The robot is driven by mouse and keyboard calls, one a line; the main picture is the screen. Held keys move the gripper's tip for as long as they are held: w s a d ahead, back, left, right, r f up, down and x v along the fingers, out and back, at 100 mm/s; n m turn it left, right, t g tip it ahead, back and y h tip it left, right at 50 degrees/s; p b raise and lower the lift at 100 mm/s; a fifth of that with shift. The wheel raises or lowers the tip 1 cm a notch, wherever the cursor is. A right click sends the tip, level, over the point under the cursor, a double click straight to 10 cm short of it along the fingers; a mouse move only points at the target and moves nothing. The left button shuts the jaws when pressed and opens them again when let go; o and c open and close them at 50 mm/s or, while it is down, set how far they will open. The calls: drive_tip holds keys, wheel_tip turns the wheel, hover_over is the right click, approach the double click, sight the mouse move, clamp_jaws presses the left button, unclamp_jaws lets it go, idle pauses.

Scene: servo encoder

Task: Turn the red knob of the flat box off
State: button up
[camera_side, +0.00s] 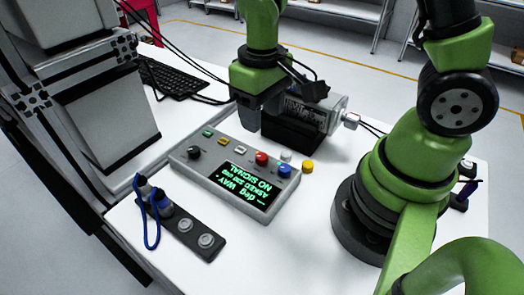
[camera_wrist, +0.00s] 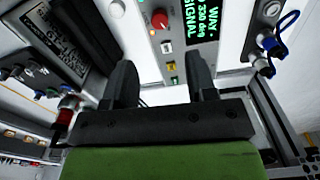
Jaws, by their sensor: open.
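The flat box (camera_side: 212,172) is a grey panel lying on the white table, with a dark screen (camera_side: 236,190) showing green text that includes "NO SIGNAL". Its red knob (camera_side: 262,158) sits near the far edge of the top face. In the wrist view the red knob (camera_wrist: 160,19) is at the top, beyond the fingertips and between their lines. My gripper (camera_side: 252,118) is over the far side of the box, apart from the knob. In the wrist view my gripper (camera_wrist: 160,78) has its two dark fingers wide apart with nothing between them. The knob's pointer cannot be made out.
A dark device with a light end housing (camera_side: 338,108) stands just behind the box, with cables. A dark plate with a blue cable (camera_side: 151,225) lies in front. A keyboard (camera_side: 172,77) is behind.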

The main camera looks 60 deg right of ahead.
sight(262, 156)
wheel_tip(262, 156, down, 10)
drive_tip(key=shift+f, duration=0.1)
idle(0.4)
drive_tip(key=c, duration=0.9)
